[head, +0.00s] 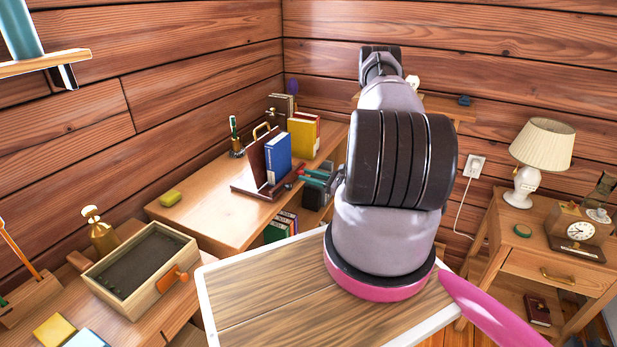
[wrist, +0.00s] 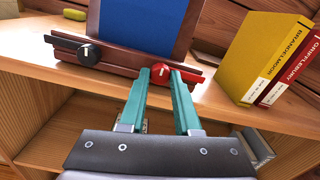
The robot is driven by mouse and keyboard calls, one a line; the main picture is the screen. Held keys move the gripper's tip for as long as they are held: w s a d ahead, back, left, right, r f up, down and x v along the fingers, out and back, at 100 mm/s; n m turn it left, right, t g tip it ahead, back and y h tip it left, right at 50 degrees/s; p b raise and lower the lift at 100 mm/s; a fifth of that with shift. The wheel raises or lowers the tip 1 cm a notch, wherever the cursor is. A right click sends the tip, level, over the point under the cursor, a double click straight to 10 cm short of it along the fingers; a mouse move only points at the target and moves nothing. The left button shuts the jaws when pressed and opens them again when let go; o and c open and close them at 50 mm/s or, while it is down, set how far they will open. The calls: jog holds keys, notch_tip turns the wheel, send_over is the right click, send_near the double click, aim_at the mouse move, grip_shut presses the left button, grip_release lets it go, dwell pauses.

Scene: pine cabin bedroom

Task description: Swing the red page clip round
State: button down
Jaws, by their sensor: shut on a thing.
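The red page clip (wrist: 160,69) is a round knob with a white mark, on the front ledge of a dark reddish wooden book stand (wrist: 118,56). In the wrist view the teal fingers of my gripper (wrist: 160,76) are shut on it, one on each side. A black knob (wrist: 89,54) with a white mark sits on the same ledge to the left. A blue book (wrist: 140,22) stands upright behind the ledge. In the head view the blue book (head: 278,158) rests on the stand, and my gripper (head: 302,174) reaches it from the right.
A yellow book (wrist: 262,50) and a red book (wrist: 290,62) stand on the desk to the right of the stand. Open shelves lie below the desk top.

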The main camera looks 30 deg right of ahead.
dwell(0.8)
jog(key=n, duration=0.4)
jog(key=shift+d, duration=0.1)
jog(key=shift+n, duration=6.4)
jog(key=c, duration=0.6)
grip_release()
